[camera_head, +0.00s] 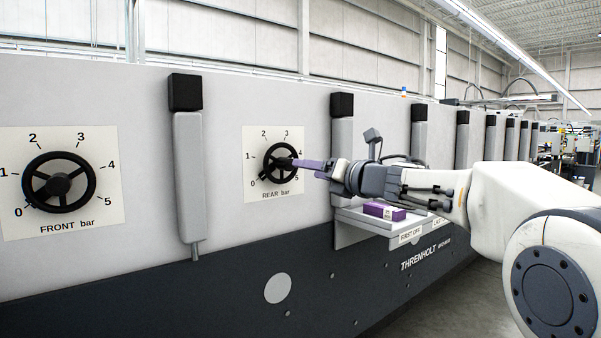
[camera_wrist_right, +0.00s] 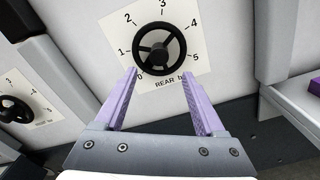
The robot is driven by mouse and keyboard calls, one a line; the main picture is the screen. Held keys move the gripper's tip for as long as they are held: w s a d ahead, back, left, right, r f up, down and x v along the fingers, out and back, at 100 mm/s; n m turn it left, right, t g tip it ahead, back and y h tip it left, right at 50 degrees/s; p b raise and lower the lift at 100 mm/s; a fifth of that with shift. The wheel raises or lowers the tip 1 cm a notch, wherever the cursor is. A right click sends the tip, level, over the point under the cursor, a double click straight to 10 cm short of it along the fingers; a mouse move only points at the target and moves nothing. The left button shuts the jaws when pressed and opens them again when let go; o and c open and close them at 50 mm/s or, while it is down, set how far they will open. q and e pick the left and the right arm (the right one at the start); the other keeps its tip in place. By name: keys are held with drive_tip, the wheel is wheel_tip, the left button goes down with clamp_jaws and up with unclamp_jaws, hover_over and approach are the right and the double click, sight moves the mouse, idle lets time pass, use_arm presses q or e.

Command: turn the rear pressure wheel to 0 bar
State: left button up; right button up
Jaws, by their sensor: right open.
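The rear pressure wheel (camera_head: 279,163) is a black spoked handwheel on a white dial plate marked 0 to 5, labelled REAR bar. In the right wrist view the wheel (camera_wrist_right: 160,49) is in front of my right gripper (camera_wrist_right: 159,75), whose two purple fingers are spread apart with nothing between them. The fingertips point at the lower part of the wheel, near the 0 and 5 marks; I cannot tell whether they touch it. In the head view my right gripper (camera_head: 298,164) overlaps the wheel's right side. I cannot read the wheel's setting. My left gripper is not in view.
The front pressure wheel (camera_head: 59,182) is on a similar plate at the left. Grey posts with black caps (camera_head: 188,150) stand out from the panel on both sides of the rear dial. A small shelf (camera_head: 352,218) holding a purple box (camera_head: 384,211) juts out below my right arm.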

drive_tip(key=v, duration=0.2)
drive_tip(key=shift+s+d, duration=0.2)
